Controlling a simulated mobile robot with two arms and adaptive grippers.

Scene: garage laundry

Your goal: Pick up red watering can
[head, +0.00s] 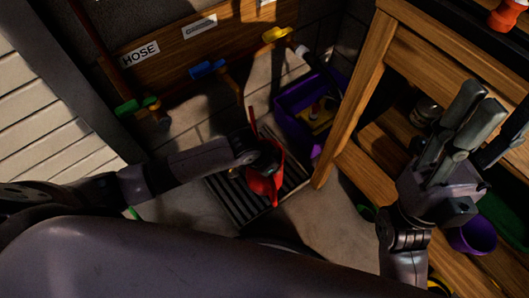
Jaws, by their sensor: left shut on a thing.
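The red watering can (263,187) is below the middle of the head view, over a dark slatted floor grate, with a thin red part rising behind my gripper. My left gripper (262,158) reaches in from the left and is shut on the watering can at its upper part. The gripper and wrist hide much of the can's top. I cannot tell whether the can touches the grate. My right gripper (478,122) is raised at the right, empty, with its fingers spread apart, in front of the wooden shelving.
The slatted grate (229,202) lies on the floor. A purple crate (291,121) stands beside the wooden bench leg (348,112). The hose board (180,51) with coloured taps is at the back. A purple pot (474,237) is at lower right.

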